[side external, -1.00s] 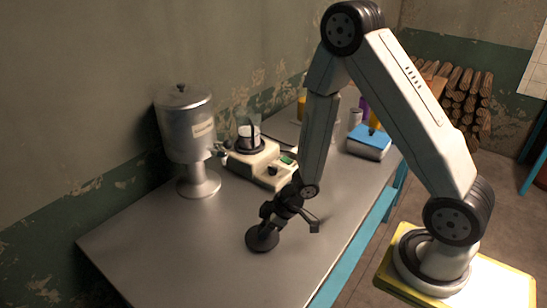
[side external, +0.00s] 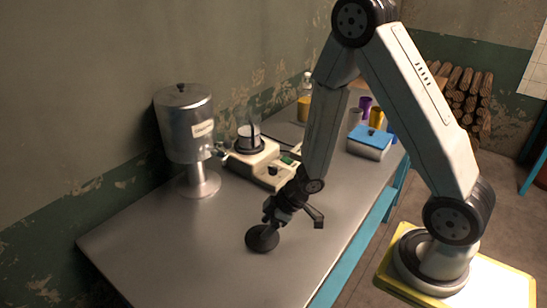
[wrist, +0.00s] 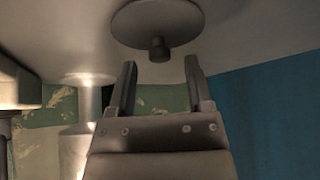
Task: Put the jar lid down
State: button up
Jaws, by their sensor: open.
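The jar lid (side external: 262,239) is a dark round disc lying flat on the metal table, toward its near part. In the wrist view the lid (wrist: 150,22) shows its disc and a small knob (wrist: 159,50) at its centre. My gripper (side external: 271,216) is just above the lid, up and to its right in the side view. In the wrist view my gripper (wrist: 158,72) has its two fingers spread, with the knob beyond the fingertips and nothing held between them.
A metal dispenser (side external: 186,130) on a pedestal stands at the left back. A hot plate (side external: 262,168) with a jar (side external: 248,136) on it is behind my gripper. A blue-topped box (side external: 370,140) and several cups stand farther back. The table's front left is bare.

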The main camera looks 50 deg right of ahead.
jog(key=v, duration=1)
dwell(0.3)
jog(key=shift+s+r, duration=0.1)
jog(key=shift+d, duration=0.1)
dwell(0.5)
jog(key=shift+s+a+r+m+g+h, duration=0.3)
jog(key=shift+s+r+m+g+h, duration=0.25)
jog(key=shift+m, duration=0.65)
jog(key=shift+s+a+r+m+g+h, duration=0.3)
jog(key=shift+s+r+m+h, duration=0.3)
jog(key=shift+m, duration=0.6)
jog(key=shift+s+a+r+m+g+h, duration=0.25)
jog(key=shift+s+r+m+g+h, duration=0.4)
jog(key=shift+m, duration=0.55)
jog(key=shift+w+f, duration=0.1)
jog(key=shift+w, duration=0.15)
